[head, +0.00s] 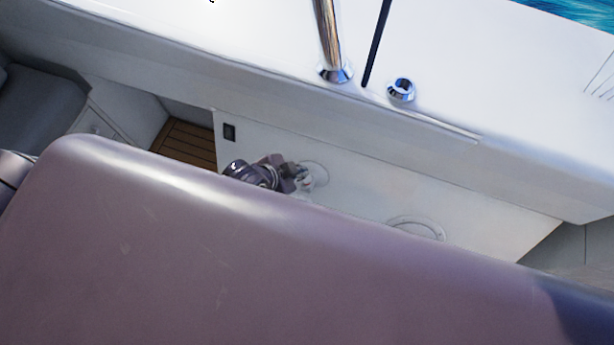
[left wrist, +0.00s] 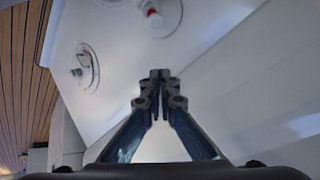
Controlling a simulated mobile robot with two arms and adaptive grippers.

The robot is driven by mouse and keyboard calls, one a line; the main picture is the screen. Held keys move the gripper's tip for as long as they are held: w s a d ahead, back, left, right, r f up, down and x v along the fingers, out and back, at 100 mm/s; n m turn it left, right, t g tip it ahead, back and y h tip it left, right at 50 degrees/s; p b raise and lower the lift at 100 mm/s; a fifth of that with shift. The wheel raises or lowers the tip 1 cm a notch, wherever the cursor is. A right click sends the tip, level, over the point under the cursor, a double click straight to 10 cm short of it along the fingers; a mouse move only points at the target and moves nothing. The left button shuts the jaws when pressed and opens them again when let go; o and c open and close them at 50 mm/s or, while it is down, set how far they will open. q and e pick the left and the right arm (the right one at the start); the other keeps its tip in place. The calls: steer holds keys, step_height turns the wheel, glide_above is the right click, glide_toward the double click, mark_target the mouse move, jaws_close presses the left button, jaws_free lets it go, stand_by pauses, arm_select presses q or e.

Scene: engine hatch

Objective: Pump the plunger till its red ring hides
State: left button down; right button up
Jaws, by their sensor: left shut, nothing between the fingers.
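In the left wrist view, the plunger's red ring (left wrist: 152,13) shows at the top edge, with a white part just below it, on a round white fitting (left wrist: 166,28). The picture edge cuts off the rest of the plunger. My left gripper (left wrist: 159,74) is shut and empty, its fingertips together, apart from the ring in the picture. In the head view, my left gripper (head: 298,178) is in front of a round fitting (head: 319,173) on the white panel and partly covers it. I cannot make out the red ring there. My right gripper is not in view.
The white panel (head: 375,200) carries another round fitting (head: 417,226) and a dark switch (head: 229,132). A white ledge (head: 250,75) with a steel post (head: 329,40) overhangs it. The wrist view shows a latch plate (left wrist: 88,68). The head view's lower half is blocked.

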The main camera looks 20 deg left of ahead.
arm_select(q)
steer(key=w+f+m+t+h, duration=0.1)
steer(key=w+f+m, duration=0.3)
steer(key=w, duration=0.1)
steer(key=shift+a+f+t, duration=0.15)
steer(key=shift+a+t, duration=0.05)
steer(key=shift+t, duration=0.1)
steer(key=shift+f, duration=0.1)
steer(key=b, duration=0.8)
glide_above(306, 180)
step_height(306, 180, down, 8)
steer(key=shift+r, duration=0.2)
steer(key=shift+f, duration=0.5)
steer(key=shift+f, duration=0.2)
stand_by(0.3)
